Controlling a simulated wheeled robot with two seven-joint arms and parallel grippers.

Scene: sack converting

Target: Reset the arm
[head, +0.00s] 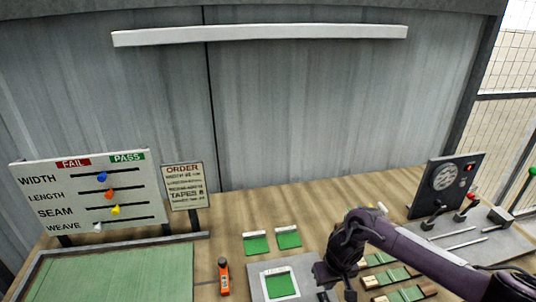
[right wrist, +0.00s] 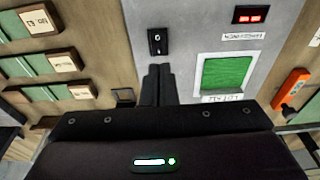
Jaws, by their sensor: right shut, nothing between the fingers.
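My right arm (head: 420,258) reaches in from the lower right of the head view and bends down at the wrist. My right gripper is shut and empty; its two dark fingers (right wrist: 157,72) lie together in the right wrist view. Whether the fingertips touch the panel I cannot tell. My left gripper is not in view.
A FAIL/PASS board (head: 85,190) with coloured sliders stands at left, beside an ORDER sign (head: 184,186). A green mat (head: 110,275) lies in front. An orange handheld device (head: 223,277), several labelled blocks (right wrist: 40,42) and a dial box with levers (head: 446,184) are on the bench.

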